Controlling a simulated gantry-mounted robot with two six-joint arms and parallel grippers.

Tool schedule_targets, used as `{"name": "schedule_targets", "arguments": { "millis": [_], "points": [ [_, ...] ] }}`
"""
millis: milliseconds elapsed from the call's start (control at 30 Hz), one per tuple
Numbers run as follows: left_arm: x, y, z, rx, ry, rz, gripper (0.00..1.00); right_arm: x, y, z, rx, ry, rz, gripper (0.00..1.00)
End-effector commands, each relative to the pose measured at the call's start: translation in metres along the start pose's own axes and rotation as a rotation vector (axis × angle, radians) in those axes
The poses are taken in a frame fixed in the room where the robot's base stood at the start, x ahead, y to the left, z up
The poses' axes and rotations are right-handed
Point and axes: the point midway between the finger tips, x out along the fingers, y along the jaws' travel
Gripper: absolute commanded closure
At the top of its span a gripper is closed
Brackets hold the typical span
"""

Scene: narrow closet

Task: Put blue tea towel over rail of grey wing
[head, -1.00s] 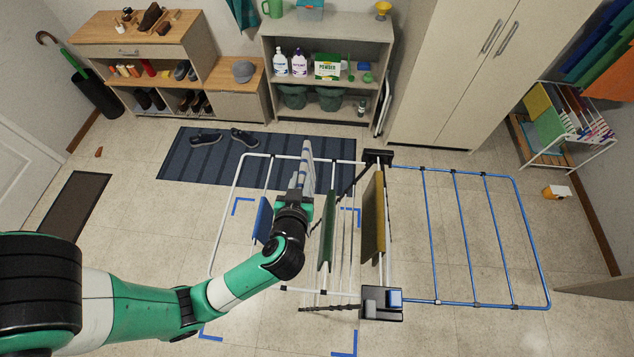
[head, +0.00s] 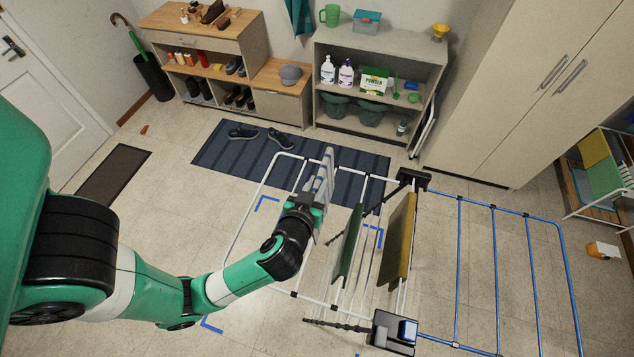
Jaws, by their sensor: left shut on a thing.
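The drying rack stands on the floor with its grey wing (head: 253,205) on the left and a blue-railed wing (head: 495,270) on the right. My left gripper (head: 308,203) is shut over the grey wing, close to a hanging pale striped cloth (head: 324,178). The blue tea towel is hidden now behind my left gripper and wrist; I take it to be what the gripper holds, though the grip itself does not show. Whether the towel touches a rail cannot be told. My right gripper is not in view.
A green cloth (head: 347,245) and a mustard cloth (head: 402,235) hang on the rack's middle rails, right of my gripper. A dark striped mat (head: 225,155) with shoes lies behind. The blue wing's rails are bare. A tall cabinet (head: 510,90) stands at the back right.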

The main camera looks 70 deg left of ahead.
Motion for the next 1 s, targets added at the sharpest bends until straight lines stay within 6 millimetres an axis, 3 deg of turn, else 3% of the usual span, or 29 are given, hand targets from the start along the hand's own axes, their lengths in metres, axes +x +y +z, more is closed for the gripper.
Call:
{"name": "schedule_targets", "arguments": {
  "millis": [400, 1000],
  "points": [
    [0.009, -0.001, 0.023, 0.01, -0.001, -0.002, 1.0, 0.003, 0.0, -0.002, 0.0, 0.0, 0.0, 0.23],
    [0.011, -0.001, 0.028, 0.011, 0.0, -0.002, 1.0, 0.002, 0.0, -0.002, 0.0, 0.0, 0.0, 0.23]
  ]
}}
